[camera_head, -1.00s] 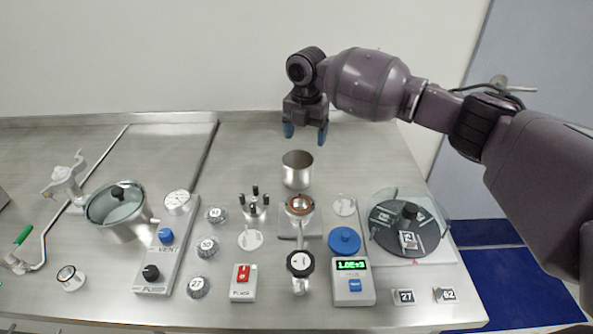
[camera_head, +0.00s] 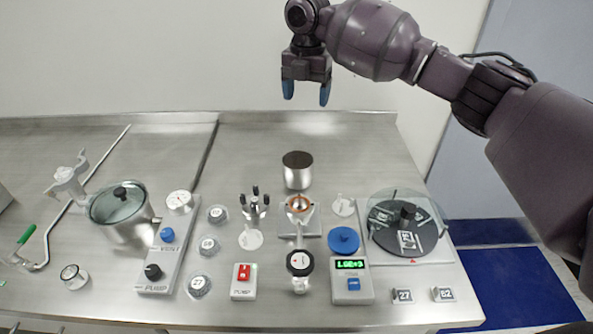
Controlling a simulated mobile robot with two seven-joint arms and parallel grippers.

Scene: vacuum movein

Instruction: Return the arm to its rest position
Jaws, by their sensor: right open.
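My right gripper (camera_head: 306,92) hangs with its blue fingertips pointing down, open and empty. It is high above the back of the metal bench (camera_head: 350,140), clear of everything on it. My right arm comes in from the right edge of the picture. A metal cup (camera_head: 297,171) with a dark top stands on the bench below the gripper, well apart from it. My left gripper is not in view.
A glass-lidded pot (camera_head: 121,211), a vent and pump panel (camera_head: 162,262), a red switch box (camera_head: 243,281), a small stand with a copper cup (camera_head: 299,204), a green-display box (camera_head: 352,280) and a clear-covered disc (camera_head: 407,226) crowd the front. Back of the bench is mostly clear.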

